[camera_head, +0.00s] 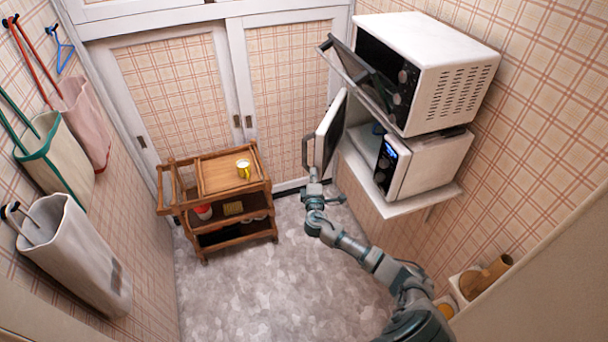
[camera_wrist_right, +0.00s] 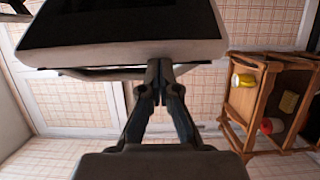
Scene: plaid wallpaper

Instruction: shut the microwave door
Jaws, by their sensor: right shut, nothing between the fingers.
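The lower white microwave (camera_head: 430,166) stands on a shelf at the right. Its door (camera_head: 331,130) is swung wide open to the left, with its handle (camera_head: 306,152) on the far left side. My right gripper (camera_head: 314,174) is at the lower edge of the door, shut and empty. In the right wrist view, the door (camera_wrist_right: 130,47) fills the top, and the shut fingertips (camera_wrist_right: 159,66) are at its white edge. I cannot tell whether they touch it. The left gripper is not in view.
A second white oven (camera_head: 440,60) sits on top, its flap door (camera_head: 356,75) hanging partly open above the microwave door. Bags hang on the left wall. The floor between is clear.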

